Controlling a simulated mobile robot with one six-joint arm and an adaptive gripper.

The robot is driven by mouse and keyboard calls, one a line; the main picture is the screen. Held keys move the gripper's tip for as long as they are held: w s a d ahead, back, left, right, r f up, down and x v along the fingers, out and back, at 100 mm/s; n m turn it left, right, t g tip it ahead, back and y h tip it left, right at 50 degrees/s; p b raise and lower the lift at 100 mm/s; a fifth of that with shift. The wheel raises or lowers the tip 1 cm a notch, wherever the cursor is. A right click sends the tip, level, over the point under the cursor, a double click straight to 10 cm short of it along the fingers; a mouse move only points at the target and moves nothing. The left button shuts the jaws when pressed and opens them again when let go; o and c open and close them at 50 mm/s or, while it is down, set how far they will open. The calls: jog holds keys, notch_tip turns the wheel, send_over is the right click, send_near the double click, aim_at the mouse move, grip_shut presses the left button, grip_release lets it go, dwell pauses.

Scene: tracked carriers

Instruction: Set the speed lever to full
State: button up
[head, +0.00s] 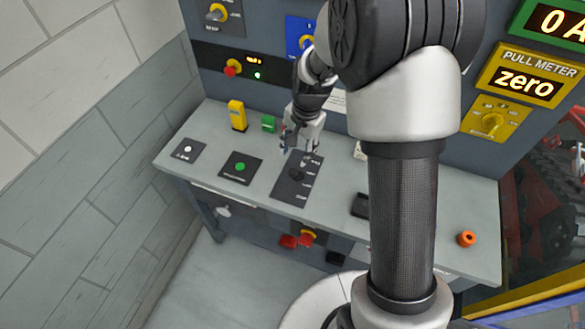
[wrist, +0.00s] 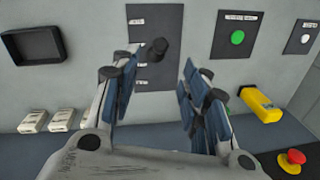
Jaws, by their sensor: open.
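The speed lever is a dark knob (head: 297,174) on a long black plate (head: 283,191) with small white marks, lying on the grey desk. The marks are too small to read. In the wrist view the round black knob (wrist: 155,50) stands up from its plate (wrist: 150,18), around the plate's middle. My gripper (head: 300,148) is over the far end of the plate in the head view. In the wrist view my gripper (wrist: 161,64) is open and empty, its blue-padded fingers wide apart. The knob appears just beyond the fingertips, nearer the left finger; contact is not visible.
A green button (head: 240,167) and a white button (head: 187,149) sit left of the lever plate. A yellow block (head: 237,115) and a green block (head: 268,123) stand behind. The pull meter (head: 525,82) reads zero.

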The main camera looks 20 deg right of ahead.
aim_at(293, 171)
jog(key=f, duration=0.3)
jog(key=f+b, duration=0.1)
jog(key=f, duration=0.3)
jog(key=w+a+f+b, duration=0.1)
jog(key=f, duration=0.3)
jog(key=shift+r, duration=0.1)
jog(key=shift+c, duration=0.4)
grip_shut()
